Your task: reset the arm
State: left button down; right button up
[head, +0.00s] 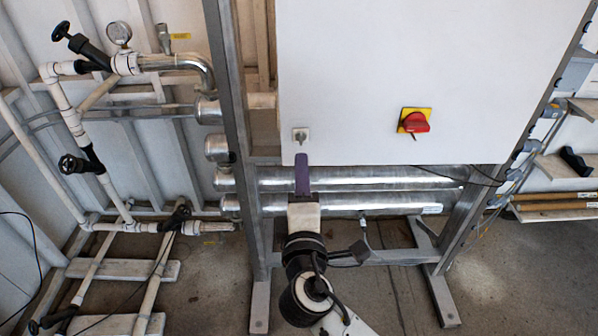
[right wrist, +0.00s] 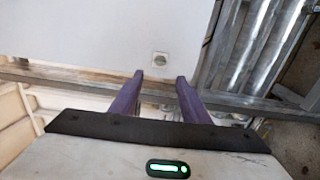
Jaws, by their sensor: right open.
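My right arm reaches up from the bottom of the head view. Its gripper (head: 302,160) has purple fingers and sits in front of the cabinet's lower left edge, just below a small square key switch (head: 300,135). In the right wrist view the two purple fingers (right wrist: 159,77) stand apart with nothing between them. The small switch (right wrist: 160,59) shows beyond the fingertips, apart from them. My left gripper is in neither view.
A white cabinet (head: 400,70) with a red and yellow rotary switch (head: 414,122) hangs on a metal frame (head: 237,130). Shiny steel tubes (head: 380,180) run below it. White pipes with black valves (head: 85,160) stand at left. Shelves (head: 565,165) are at right.

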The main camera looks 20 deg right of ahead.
jog(key=s+d+f+m+g, duration=0.8)
jog(key=s+d+f+m, duration=0.1)
jog(key=s+f, duration=0.45)
jog(key=s+a+f+m+g+y, duration=0.1)
jog(key=s+f+m+g+y, duration=0.15)
jog(key=s, duration=0.55)
jog(key=s+a+f+m+g+y, duration=0.1)
jog(key=s+f+m+g+y, duration=0.15)
jog(key=s, duration=0.45)
jog(key=w+a+f+t+y, duration=0.1)
jog(key=w+a+f+t, duration=0.1)
jog(key=f, duration=0.4)
jog(key=w+a+f+n+t+y, duration=0.1)
jog(key=a+f+t, duration=0.1)
jog(key=f, duration=0.4)
jog(key=shift+w+a+f, duration=0.15)
jog(key=shift+w+a, duration=0.2)
jog(key=shift+a, duration=0.25)
jog(key=shift+c, duration=1)
jog(key=shift+d, duration=0.1)
jog(key=shift+c, duration=0.4)
